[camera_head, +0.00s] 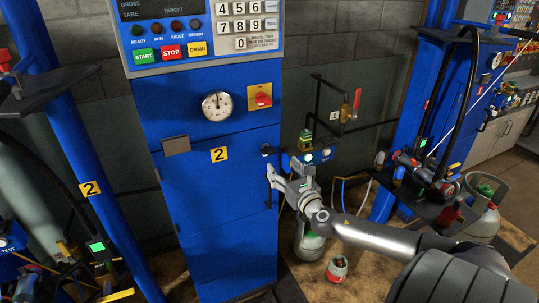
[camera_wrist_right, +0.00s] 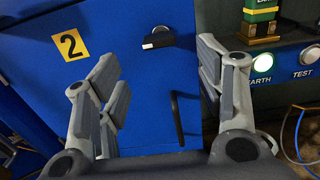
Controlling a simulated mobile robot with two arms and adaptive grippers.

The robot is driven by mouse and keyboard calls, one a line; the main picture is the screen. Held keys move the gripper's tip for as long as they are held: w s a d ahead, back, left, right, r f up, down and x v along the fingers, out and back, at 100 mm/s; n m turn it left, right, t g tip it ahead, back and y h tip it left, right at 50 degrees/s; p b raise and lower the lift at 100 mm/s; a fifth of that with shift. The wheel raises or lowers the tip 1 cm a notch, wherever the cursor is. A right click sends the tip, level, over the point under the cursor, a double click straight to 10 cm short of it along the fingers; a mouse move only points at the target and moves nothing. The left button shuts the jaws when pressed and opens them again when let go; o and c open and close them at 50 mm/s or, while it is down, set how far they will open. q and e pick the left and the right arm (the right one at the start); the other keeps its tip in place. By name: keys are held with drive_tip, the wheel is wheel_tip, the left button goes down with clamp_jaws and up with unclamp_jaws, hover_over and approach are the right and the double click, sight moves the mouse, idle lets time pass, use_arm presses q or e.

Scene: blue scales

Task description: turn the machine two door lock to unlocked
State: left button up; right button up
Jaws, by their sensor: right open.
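The blue machine two cabinet (camera_head: 206,235) stands in the middle of the head view, with a yellow "2" label (camera_head: 219,155) on its door. The black door lock (camera_head: 267,150) is near the door's upper right edge. In the right wrist view the lock (camera_wrist_right: 158,38) has a dark knob with a silver edge, lying roughly sideways. My right gripper (camera_head: 287,178) is open and empty in front of the door's right edge, just below the lock in the head view. In the right wrist view the gripper (camera_wrist_right: 160,75) has its fingers spread on either side of the lock, apart from it. My left gripper is not in view.
A black door handle (camera_wrist_right: 177,118) sits below the lock. A red rotary switch (camera_head: 260,97) and a gauge (camera_head: 217,106) are above. Gas cylinders (camera_head: 337,268) stand below right.

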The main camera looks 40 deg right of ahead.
sight(270, 154)
drive_tip(key=x, duration=0.9)
drive_tip(key=shift+w+f, duration=0.15)
drive_tip(key=shift+w, duration=0.05)
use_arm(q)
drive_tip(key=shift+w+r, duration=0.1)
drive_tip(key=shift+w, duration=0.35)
use_arm(e)
drive_tip(key=shift+x, duration=0.8)
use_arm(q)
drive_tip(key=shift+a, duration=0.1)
use_arm(e)
drive_tip(key=c, duration=1)
